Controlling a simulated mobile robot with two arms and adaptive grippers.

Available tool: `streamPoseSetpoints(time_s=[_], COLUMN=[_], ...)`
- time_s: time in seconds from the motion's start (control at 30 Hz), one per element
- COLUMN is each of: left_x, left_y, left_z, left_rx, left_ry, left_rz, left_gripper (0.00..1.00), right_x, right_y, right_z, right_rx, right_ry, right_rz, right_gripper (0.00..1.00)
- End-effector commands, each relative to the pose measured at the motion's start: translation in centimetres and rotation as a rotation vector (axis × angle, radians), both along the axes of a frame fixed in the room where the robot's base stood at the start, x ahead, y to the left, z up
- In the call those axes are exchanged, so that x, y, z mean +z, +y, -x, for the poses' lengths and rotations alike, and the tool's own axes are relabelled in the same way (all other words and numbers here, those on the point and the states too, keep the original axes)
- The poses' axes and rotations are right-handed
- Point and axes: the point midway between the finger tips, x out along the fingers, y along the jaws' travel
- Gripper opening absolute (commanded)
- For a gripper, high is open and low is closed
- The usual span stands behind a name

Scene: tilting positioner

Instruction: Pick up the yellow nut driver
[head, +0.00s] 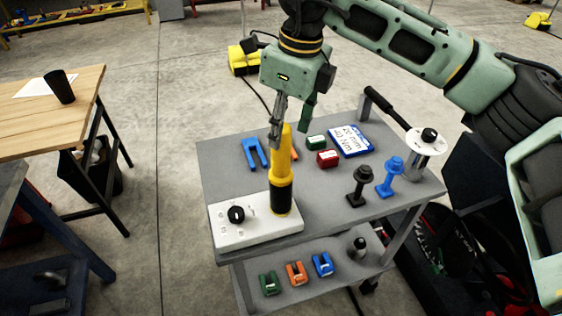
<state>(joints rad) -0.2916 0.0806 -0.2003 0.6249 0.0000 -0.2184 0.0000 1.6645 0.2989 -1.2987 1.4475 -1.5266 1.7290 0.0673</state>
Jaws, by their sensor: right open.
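The yellow nut driver (281,179) stands upright in a hole of the white block at the front left of the grey cart top. It has a yellow upper part and a black band near its lower end. My right gripper (288,133) comes down from above, its fingers at the upper end of the nut driver. The fingers are open; one lies in front of or beside the yellow shaft, and I cannot tell whether it touches. My left gripper is not in view.
The white block (255,232) also carries a black knob (236,214). Blue pliers-like tool (254,154), a green block (316,142), a red block (327,158), a blue-edged sign (350,140), and black (358,186) and blue (390,177) stands share the cart top (225,185). A wooden table (60,110) is at left.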

Motion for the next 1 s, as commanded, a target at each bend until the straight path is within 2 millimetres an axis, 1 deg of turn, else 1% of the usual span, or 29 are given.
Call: streamPoseSetpoints(time_s=[0.03, 0.1, 0.2, 0.37, 0.53, 0.6, 0.67, 1.0], left_x=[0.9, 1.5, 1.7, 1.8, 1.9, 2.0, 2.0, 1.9], left_y=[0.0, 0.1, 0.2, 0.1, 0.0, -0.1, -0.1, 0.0], left_z=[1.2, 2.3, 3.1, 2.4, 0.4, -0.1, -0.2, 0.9], left_rx=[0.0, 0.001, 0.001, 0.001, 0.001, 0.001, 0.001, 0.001], left_ry=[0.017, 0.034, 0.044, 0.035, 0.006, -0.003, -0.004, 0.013], left_rz=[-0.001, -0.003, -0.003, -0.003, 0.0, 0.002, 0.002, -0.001], left_gripper=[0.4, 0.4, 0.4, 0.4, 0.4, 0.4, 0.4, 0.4], right_x=[-0.5, -1.5, -3.1, -4.0, -4.1, -4.1, -4.1, -4.0], right_y=[0.2, 0.5, 0.7, 0.8, 0.8, 0.8, 0.8, 0.8], right_z=[0.1, 0.2, 0.0, -0.1, -0.1, -0.1, -0.1, -0.1], right_rx=[0.0, 0.002, -0.001, 0.0, 0.0, 0.0, 0.0, 0.0], right_ry=[0.004, 0.005, 0.004, 0.0, 0.0, 0.0, 0.0, 0.001], right_rz=[0.002, 0.001, 0.0, 0.0, -0.001, -0.001, 0.0, 0.0], right_gripper=[0.47, 0.47, 0.47, 0.47, 0.47, 0.41, 0.36, 0.06])
